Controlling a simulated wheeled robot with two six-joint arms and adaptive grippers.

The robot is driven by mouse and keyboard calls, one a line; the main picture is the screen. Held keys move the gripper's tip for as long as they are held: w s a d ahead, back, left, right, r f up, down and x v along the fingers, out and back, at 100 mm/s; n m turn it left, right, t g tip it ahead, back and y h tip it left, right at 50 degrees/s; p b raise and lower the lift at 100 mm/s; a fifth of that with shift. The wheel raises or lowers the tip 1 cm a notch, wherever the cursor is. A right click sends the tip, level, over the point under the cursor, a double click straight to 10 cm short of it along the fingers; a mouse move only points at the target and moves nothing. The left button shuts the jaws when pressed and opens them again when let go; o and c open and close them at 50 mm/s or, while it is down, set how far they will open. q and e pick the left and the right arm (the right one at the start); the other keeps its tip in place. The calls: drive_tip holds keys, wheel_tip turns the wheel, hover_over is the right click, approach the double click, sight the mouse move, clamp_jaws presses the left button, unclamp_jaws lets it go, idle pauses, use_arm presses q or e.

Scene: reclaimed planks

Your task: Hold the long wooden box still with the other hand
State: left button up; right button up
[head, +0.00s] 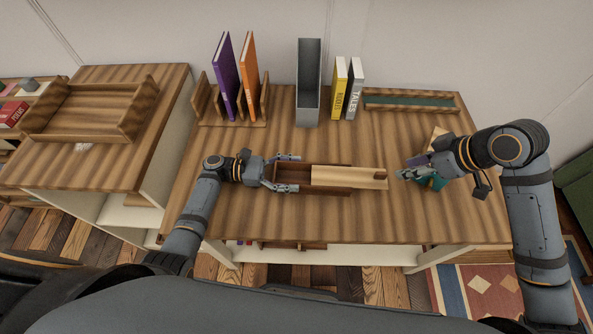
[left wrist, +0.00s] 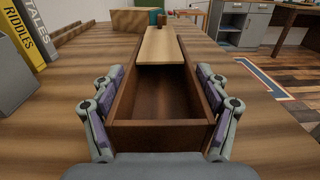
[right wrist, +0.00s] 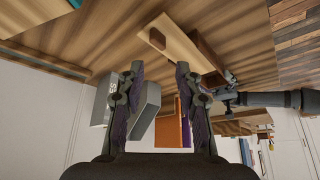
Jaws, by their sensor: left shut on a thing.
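The long wooden box (head: 292,175) is dark brown and lies on the table with its left part uncovered. A light wooden lid (head: 348,177) covers its right part and juts past its right end. My left gripper (head: 285,173) is shut on the box's left end, one finger along each long side. In the left wrist view the box (left wrist: 160,104) lies between the fingers, and its uncovered part looks empty. My right gripper (head: 412,172) is right of the lid's end, apart from it. In the right wrist view its fingers (right wrist: 157,80) are spread, with nothing between them.
A teal item (head: 433,184) is close by my right gripper, partly hidden. At the back stand a book rack (head: 233,122) with purple and orange books, a grey holder (head: 308,85), yellow and grey books, and a shallow wooden tray (head: 410,92). The front table edge is clear.

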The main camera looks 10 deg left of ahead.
clamp_jaws()
drive_tip(key=s+a+f+m+g+y, duration=0.3)
drive_tip(key=s+f+g+y, duration=0.1)
drive_tip(key=s+f+y, duration=0.3)
drive_tip(key=w+d+f+m+t, duration=0.1)
drive_tip(key=d+m+t, duration=0.3)
drive_tip(key=d+m, duration=0.1)
drive_tip(key=w+d+f+m+t+y, duration=0.1)
drive_tip(key=d+m+t, duration=0.3)
drive_tip(key=d+m, duration=0.1)
drive_tip(key=w+d+f+m+t+y, duration=0.1)
drive_tip(key=d+m+t, duration=0.3)
drive_tip(key=d+m, duration=0.1)
drive_tip(key=shift+d+f, duration=0.3)
drive_tip(key=shift+f, duration=0.05)
drive_tip(key=x, duration=0.9)
drive_tip(key=shift+w+a+r, duration=0.2)
drive_tip(key=shift+w+a, duration=0.05)
drive_tip(key=a, duration=0.3)
drive_tip(key=shift+a+f, duration=0.1)
drive_tip(key=shift+a, duration=0.65)
